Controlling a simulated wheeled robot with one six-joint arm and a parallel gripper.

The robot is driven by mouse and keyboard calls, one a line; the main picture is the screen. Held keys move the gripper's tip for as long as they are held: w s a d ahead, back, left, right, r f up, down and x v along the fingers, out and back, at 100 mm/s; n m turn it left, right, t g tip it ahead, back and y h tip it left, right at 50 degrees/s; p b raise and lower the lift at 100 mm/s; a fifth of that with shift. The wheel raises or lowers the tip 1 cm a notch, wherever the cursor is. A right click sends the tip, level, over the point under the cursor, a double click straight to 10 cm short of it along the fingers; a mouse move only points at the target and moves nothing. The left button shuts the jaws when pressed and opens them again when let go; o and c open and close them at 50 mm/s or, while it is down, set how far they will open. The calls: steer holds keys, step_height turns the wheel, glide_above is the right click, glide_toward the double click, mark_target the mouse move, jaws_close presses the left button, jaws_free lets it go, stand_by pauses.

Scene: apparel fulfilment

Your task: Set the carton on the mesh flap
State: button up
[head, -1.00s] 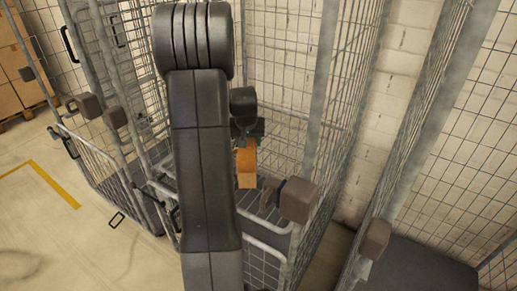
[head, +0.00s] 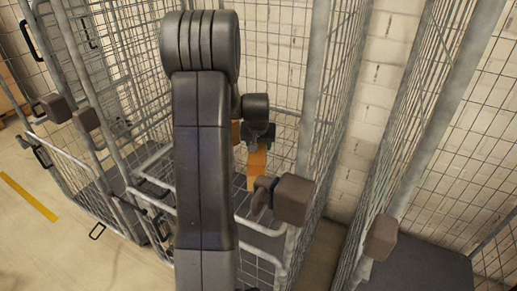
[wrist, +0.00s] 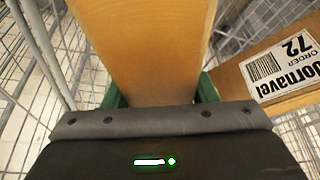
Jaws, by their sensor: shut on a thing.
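An orange-brown carton (head: 257,170) hangs below my gripper (head: 258,138), inside the open-fronted middle wire cage. In the wrist view my gripper (wrist: 160,92) has its green-edged fingers shut on both sides of the carton (wrist: 150,45). A labelled brown face (wrist: 280,68), reading "ORDER 72", shows beyond the right finger; I cannot tell whether it is part of the same carton. A mesh panel (head: 262,268) with a grey top rail crosses the low front of the cage; I cannot tell whether it is the flap. My arm hides the cage's left middle.
Brown corner blocks (head: 293,199) and (head: 381,238) stick out on the cage posts. Another wire cage (head: 60,165) stands at left, and a dark cage base (head: 425,270) lies at right. A yellow line (head: 28,196) marks open floor at far left.

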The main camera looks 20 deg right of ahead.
steer(key=shift+f, duration=1)
steer(key=shift+f, duration=0.25)
steer(key=o, duration=1.2)
steer(key=shift+r, duration=0.1)
steer(key=shift+o, duration=0.2)
steer(key=shift+r, duration=0.25)
steer(key=v, duration=1.1)
steer(key=shift+s+r, duration=0.1)
steer(key=shift+r, duration=0.3)
